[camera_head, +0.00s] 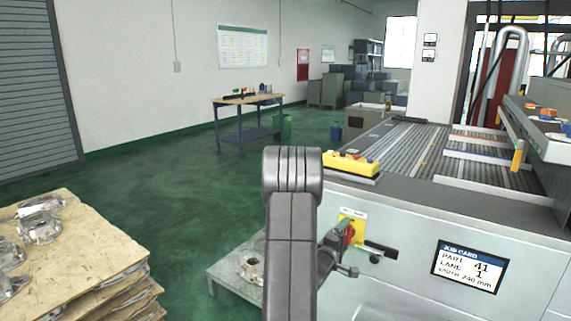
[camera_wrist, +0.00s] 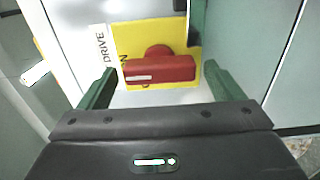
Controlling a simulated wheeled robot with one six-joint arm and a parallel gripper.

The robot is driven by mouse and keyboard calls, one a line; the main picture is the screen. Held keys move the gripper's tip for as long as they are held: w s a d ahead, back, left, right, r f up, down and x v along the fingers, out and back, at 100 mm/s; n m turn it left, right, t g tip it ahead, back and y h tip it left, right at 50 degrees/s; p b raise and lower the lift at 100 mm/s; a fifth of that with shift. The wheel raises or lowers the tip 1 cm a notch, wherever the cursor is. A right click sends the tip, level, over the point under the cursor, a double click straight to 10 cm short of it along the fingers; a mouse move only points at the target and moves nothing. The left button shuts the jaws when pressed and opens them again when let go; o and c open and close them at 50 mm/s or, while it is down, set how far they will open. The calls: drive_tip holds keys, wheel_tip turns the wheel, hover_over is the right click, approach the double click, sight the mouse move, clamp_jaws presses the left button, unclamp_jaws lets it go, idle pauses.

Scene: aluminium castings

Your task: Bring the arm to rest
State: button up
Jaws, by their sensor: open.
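My gripper (camera_wrist: 148,78) is open, with its green fingers apart in the wrist view. Nothing is held between them. Just beyond the fingers is a red rotary switch handle (camera_wrist: 160,69) on a yellow plate (camera_wrist: 128,40), lying crosswise in the wrist view. I cannot tell whether a finger touches it. In the head view the red switch (camera_head: 349,233) sits on the machine's front panel, and my arm stands upright in the middle. My gripper is partly hidden behind my arm there.
The machine (camera_head: 420,215) with a roller bed fills the right, with a job card screen (camera_head: 468,267) on its front. A low table (camera_head: 226,272) with a casting stands behind my arm. Stacked boards (camera_head: 90,245) with castings are at left. Green floor (camera_head: 180,185) is clear beyond.

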drive_tip(key=b+v, duration=0.1)
drive_tip(key=v, duration=1.3)
drive_tip(key=w+d+m+b, duration=0.2)
drive_tip(key=w+m+b, duration=0.1)
drive_tip(key=m+b, duration=0.1)
drive_tip(key=w+d+m+b, duration=0.3)
drive_tip(key=w+m+b, duration=0.1)
drive_tip(key=m, duration=0.3)
drive_tip(key=w+d+m+b, duration=0.3)
drive_tip(key=w+m+b, duration=0.1)
drive_tip(key=m, duration=0.1)
drive_tip(key=shift+w+d+r+m, duration=0.1)
drive_tip(key=shift+w+m, duration=0.05)
drive_tip(key=shift+m, duration=0.25)
drive_tip(key=shift+r+m+b, duration=0.15)
drive_tip(key=shift+m+b, duration=0.45)
drive_tip(key=shift+b, duration=0.05)
drive_tip(key=shift+r, duration=0.1)
